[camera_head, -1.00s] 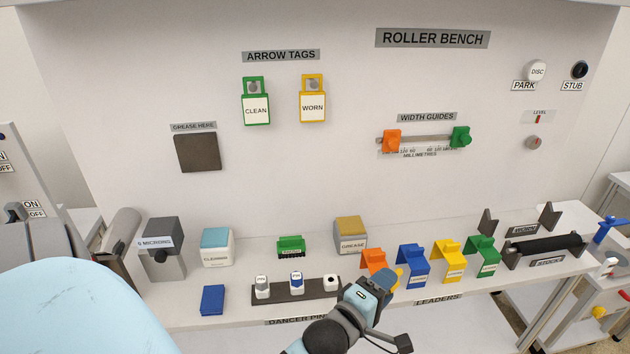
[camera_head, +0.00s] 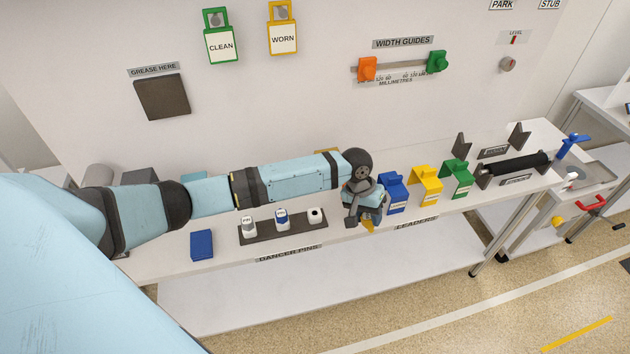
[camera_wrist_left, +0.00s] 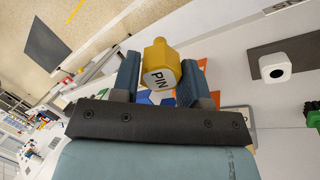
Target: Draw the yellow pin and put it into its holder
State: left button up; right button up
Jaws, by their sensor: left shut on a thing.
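My left gripper (camera_head: 365,212) is shut on the yellow pin (camera_wrist_left: 158,62), whose white face reads PIN in the left wrist view. In the head view only a bit of the yellow pin (camera_head: 368,227) shows below the fingers, at the shelf's front edge. The dark dancer pin strip (camera_head: 265,229) is to the left of the gripper. Its right-hand white holder (camera_head: 316,215) has an open dark hole, which also shows in the left wrist view (camera_wrist_left: 276,69), apart from the pin. The other two holders carry white and blue tops. My right gripper is out of view.
Blue (camera_head: 394,196), yellow (camera_head: 427,186) and green (camera_head: 457,179) leaders stand right of the gripper; the orange one is hidden in the head view. A blue block (camera_head: 202,245) lies left of the strip. My left arm covers the shelf's back.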

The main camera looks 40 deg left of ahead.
pick_arm(q)
jog(key=a+r+m+y, duration=0.1)
jog(key=a+m+y, duration=0.2)
jog(key=a, duration=1.3)
jog(key=shift+w+a+y+p, duration=0.2)
jog(key=shift+a+y+p, duration=0.1)
jog(key=shift+a+p, duration=0.1)
jog(key=shift+d+r, duration=0.1)
jog(key=shift+r, duration=0.05)
notch_tip(320, 180, down, 6)
jog(key=shift+r+b, duration=0.15)
jog(key=shift+b, duration=0.45)
jog(key=shift+p, duration=0.45)
